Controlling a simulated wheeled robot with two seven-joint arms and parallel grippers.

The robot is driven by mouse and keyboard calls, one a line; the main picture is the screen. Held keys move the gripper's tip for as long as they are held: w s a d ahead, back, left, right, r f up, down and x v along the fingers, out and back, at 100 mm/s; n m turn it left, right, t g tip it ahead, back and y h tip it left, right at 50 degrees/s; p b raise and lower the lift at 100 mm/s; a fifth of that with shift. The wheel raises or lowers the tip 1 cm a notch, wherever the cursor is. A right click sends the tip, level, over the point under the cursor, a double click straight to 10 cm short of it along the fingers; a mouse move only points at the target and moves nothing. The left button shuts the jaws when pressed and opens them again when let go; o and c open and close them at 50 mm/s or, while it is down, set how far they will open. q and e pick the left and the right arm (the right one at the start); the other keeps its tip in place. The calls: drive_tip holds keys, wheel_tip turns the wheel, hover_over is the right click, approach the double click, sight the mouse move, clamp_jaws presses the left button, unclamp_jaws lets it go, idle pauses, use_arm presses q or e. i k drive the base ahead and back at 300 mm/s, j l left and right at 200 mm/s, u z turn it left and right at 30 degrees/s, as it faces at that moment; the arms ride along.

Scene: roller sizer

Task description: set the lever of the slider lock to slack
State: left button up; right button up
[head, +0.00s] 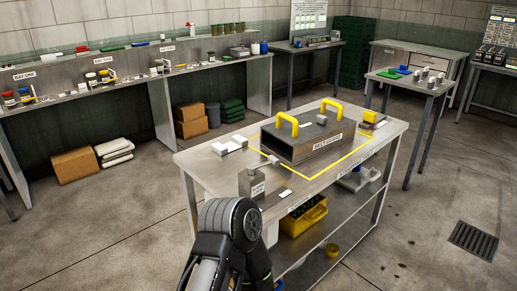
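A small grey block with a pale label (251,184) stands on the near left corner of the central workbench (215,172). It may be the slider lock, but its label is too small to read. A small grey piece (273,160) beside it, near the belt guard, may be a lever; I cannot tell its setting. The grey box labelled as a belt guard (308,137), with two yellow handles, sits within yellow lines on the bench. Dark links of my own arm rise from the bottom edge, in front of the bench. Neither gripper is in view.
A white block (229,146) lies at the bench's left and a yellow item (371,117) at its far right. A yellow crate (303,217) stands on the lower shelf. A side table (411,80) stands behind right. Open floor lies left and right of the bench.

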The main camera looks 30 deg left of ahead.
sight(273, 159)
drive_tip(key=i+u, duration=0.4)
drive_tip(key=i+l+u, duration=0.1)
drive_tip(key=i+u, duration=0.25)
drive_tip(key=i+l+u, duration=0.15)
drive_tip(key=u, duration=0.25)
drive_tip(key=i+l+u, duration=0.35)
drive_tip(key=j+z, duration=0.15)
drive_tip(key=z, duration=0.3)
drive_tip(key=j+z, duration=0.15)
drive_tip(key=z, duration=0.35)
drive_tip(key=k+j+z, duration=0.4)
drive_tip(key=j, duration=0.25)
drive_tip(key=k+j+z, duration=0.4)
drive_tip(key=j, duration=0.2)
